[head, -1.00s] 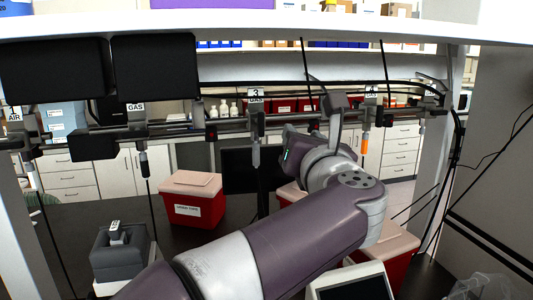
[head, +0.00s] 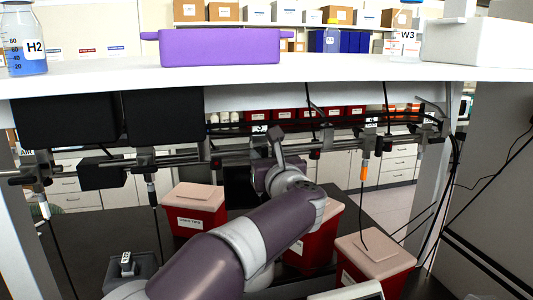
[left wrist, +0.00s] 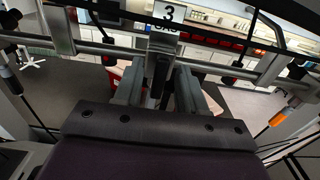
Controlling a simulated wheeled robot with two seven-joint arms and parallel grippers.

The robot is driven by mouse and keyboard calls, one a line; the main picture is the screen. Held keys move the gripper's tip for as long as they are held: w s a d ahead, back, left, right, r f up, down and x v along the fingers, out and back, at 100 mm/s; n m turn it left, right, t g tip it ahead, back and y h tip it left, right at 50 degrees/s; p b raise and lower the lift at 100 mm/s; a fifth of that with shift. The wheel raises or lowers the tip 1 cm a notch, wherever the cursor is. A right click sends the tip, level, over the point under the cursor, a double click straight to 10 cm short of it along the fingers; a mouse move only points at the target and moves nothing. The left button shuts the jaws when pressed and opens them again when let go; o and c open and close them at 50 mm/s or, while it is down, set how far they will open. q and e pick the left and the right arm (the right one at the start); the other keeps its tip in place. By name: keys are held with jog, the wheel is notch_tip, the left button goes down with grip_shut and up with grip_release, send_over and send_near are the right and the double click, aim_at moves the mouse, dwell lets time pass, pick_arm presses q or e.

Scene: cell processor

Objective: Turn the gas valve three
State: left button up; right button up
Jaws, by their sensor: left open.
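Gas valve three shows in the left wrist view by its "3 GAS" label (left wrist: 168,14), with the dark valve body (left wrist: 158,72) hanging below it on the metal rail. My left gripper (left wrist: 160,92) is open. Its two fingers stand on either side of the lower valve body; I cannot tell whether they touch it. In the head view, my left gripper (head: 262,165) is up at the rail and hides most of valve three. My right gripper is not in view.
The shelf (head: 330,75) overhangs the rail (head: 335,144). A neighbouring valve with an orange fitting (head: 364,172) hangs to the right. Red boxes with pale lids (head: 195,212) (head: 376,262) stand on the dark bench below. Thin hoses hang down on both sides.

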pick_arm(q)
jog(key=shift+s+d, duration=0.1)
jog(key=c, duration=0.5)
grip_shut()
jog(key=shift+m, duration=0.3)
jog(key=m+p, duration=0.2)
jog(key=m, duration=0.6)
jog(key=m+p, duration=0.3)
jog(key=m, duration=0.6)
jog(key=shift+d+f, duration=0.15)
jog(key=shift+d, duration=0.05)
jog(key=shift+m, duration=0.3)
